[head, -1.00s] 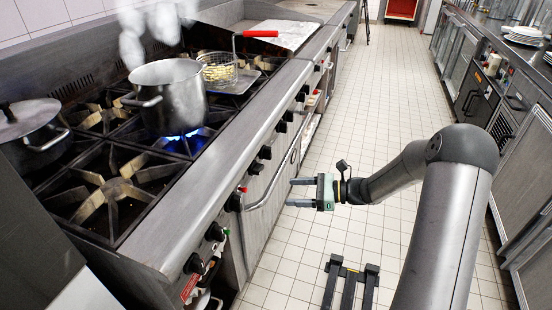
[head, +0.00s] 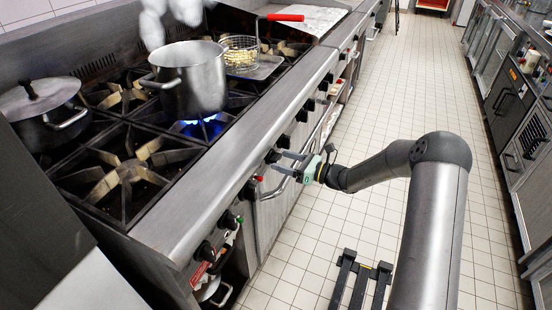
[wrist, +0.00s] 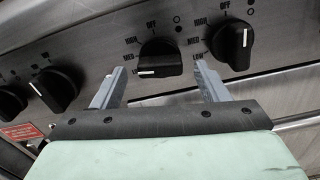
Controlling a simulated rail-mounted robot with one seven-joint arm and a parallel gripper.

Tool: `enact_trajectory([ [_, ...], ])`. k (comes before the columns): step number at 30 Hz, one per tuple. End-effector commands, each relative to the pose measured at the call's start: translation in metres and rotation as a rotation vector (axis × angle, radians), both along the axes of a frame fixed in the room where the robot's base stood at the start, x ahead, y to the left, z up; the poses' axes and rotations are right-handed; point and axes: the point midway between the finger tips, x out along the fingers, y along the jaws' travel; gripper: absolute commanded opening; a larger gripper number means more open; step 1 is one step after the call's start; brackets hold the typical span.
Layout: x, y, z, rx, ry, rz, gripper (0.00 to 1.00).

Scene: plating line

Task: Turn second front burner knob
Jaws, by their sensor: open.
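In the wrist view a black knob (wrist: 160,58) with a white mark sits on the steel panel between my gripper's fingers. The mark is low on its left side, away from the OFF label above. My gripper (wrist: 159,72) is open, one finger on each side of this knob; I cannot tell whether they touch it. In the head view my gripper (head: 277,161) reaches the stove front at a black knob (head: 271,157). The pictures do not settle which burner this knob serves.
Neighbouring knobs sit close at left (wrist: 55,88) and right (wrist: 237,45). A steel handrail (head: 277,188) runs below the panel. A steaming pot (head: 190,78) stands over a lit blue flame (head: 203,128). A fry basket (head: 241,55) is behind it.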

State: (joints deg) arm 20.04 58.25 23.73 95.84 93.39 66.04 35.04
Motion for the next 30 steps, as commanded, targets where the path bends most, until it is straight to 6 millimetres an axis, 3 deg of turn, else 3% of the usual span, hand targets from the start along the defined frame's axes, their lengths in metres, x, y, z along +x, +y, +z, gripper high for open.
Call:
enact_trajectory([
  [7, 0.011, 0.029, 0.0, 0.0, 0.0, 0.001, 0.68],
  [18, 0.013, 0.033, 0.0, 0.0, 0.0, 0.0, 0.68],
  [23, 0.013, 0.033, 0.0, 0.0, 0.0, 0.0, 0.26],
  [30, 0.013, 0.033, 0.001, 0.004, 0.011, 0.0, 0.26],
])
